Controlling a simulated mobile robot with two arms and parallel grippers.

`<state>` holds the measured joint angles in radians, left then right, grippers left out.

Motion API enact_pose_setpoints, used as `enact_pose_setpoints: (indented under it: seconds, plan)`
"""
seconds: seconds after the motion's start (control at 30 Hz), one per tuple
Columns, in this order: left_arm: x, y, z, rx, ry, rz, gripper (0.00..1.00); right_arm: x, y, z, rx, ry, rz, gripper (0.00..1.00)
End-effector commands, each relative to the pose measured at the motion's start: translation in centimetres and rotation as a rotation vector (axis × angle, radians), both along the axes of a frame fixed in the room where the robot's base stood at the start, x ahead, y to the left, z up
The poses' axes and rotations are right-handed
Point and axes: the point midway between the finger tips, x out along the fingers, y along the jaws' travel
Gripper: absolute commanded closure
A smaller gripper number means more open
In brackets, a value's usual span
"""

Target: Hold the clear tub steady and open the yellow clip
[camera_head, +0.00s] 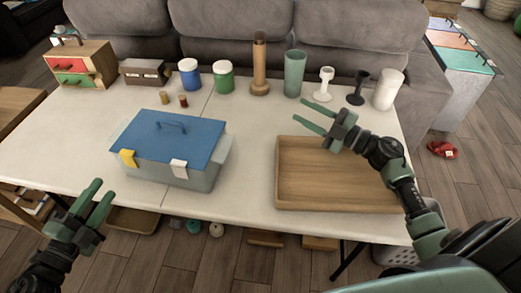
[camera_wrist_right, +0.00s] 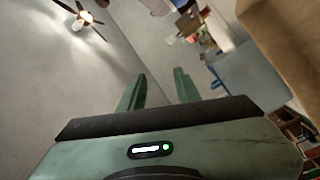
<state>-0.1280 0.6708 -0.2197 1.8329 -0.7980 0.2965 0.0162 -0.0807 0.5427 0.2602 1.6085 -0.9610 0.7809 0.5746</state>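The clear tub (camera_head: 205,178) stands on the white table, left of the middle. It has a blue lid (camera_head: 150,140) with a handle on top. A yellow clip (camera_head: 128,158) and a white clip (camera_head: 179,168) are on its front side. My left gripper (camera_head: 92,198) is open and empty, in front of the table and left of the tub, apart from it. My right gripper (camera_head: 314,116) is open and empty above the wooden tray, well right of the tub. Its two fingers also show apart in the right wrist view (camera_wrist_right: 158,90).
A wooden tray (camera_head: 335,198) lies on the right of the table (camera_head: 239,205). Along the back stand a small drawer box (camera_head: 100,62), a brown box, blue and green jars (camera_head: 223,80), a wooden cylinder, a green cup (camera_head: 294,75) and candle holders.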

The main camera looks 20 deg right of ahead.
Motion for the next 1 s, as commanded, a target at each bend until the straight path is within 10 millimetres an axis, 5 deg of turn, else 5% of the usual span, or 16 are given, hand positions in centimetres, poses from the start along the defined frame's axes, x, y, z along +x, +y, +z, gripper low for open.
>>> enact_pose_setpoints:
  seconds: [0.1, 0.3, 0.53, 1.0]
  plan:
    - [0.0, 0.0, 0.0, 0.000, 0.000, 0.000, 0.64, -0.8, 6.1, -2.7, -0.199, -0.076, 0.072, 0.67]
    - [0.0, 0.0, 0.0, 0.000, 0.000, 0.000, 0.64, -2.2, 12.5, -5.3, -0.422, -0.211, 0.134, 0.67]
    - [0.0, 0.0, 0.0, 0.000, 0.000, 0.000, 0.64, -2.4, 15.2, -6.0, -0.500, -0.271, 0.155, 0.67]
    - [0.0, 0.0, 0.0, 0.000, 0.000, 0.000, 0.64, 2.2, 19.6, -6.0, -0.499, -0.269, 0.153, 0.67]
